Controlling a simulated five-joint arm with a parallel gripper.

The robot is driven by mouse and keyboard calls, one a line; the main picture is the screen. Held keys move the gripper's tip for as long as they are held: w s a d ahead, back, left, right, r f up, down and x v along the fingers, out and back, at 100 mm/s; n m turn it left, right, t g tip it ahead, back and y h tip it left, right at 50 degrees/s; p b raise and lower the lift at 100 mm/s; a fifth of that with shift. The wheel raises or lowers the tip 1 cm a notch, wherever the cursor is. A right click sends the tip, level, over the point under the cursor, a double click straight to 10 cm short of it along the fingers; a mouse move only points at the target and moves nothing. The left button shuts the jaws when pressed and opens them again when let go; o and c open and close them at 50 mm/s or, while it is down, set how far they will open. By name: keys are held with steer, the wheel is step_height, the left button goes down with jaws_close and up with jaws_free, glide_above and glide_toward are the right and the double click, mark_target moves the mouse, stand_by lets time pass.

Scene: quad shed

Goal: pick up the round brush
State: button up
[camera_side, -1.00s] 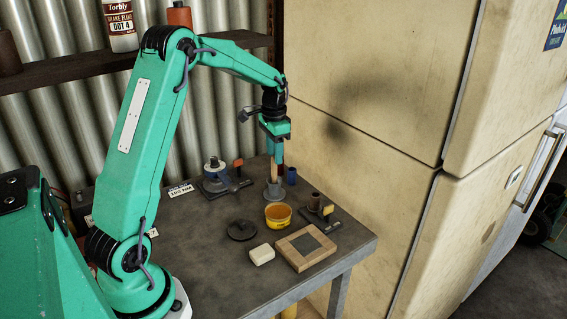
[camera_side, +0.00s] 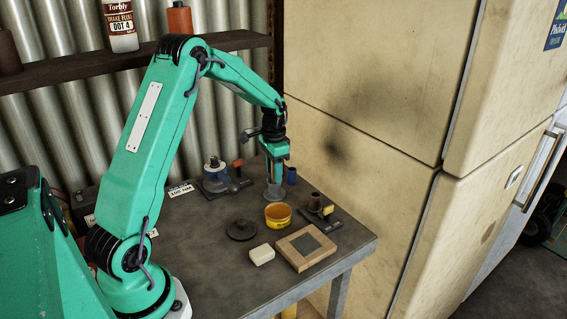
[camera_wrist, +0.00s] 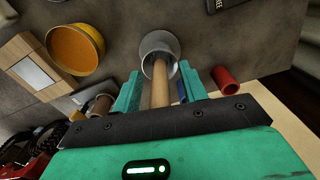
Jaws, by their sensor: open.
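The round brush's wooden handle (camera_wrist: 160,92) stands up out of a grey metal cup (camera_wrist: 152,41); its head is hidden in the cup. In the side view the cup (camera_side: 274,194) stands on the bench, and my gripper mostly hides the handle. My gripper (camera_side: 273,180) points down directly above the cup. In the wrist view my gripper (camera_wrist: 161,72) is open, with one finger on each side of the handle. I cannot tell whether either finger touches it.
A yellow tin (camera_side: 278,215) stands just in front of the cup. A dark blue cylinder (camera_side: 291,176) is close on the right. A wood-framed block (camera_side: 307,249), a pale block (camera_side: 261,254) and a dark disc (camera_side: 241,230) lie nearer the front. The fridge rises beyond the bench's right edge.

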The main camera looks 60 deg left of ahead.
stand_by(0.4)
jaws_close()
steer(key=shift+r, duration=5.05)
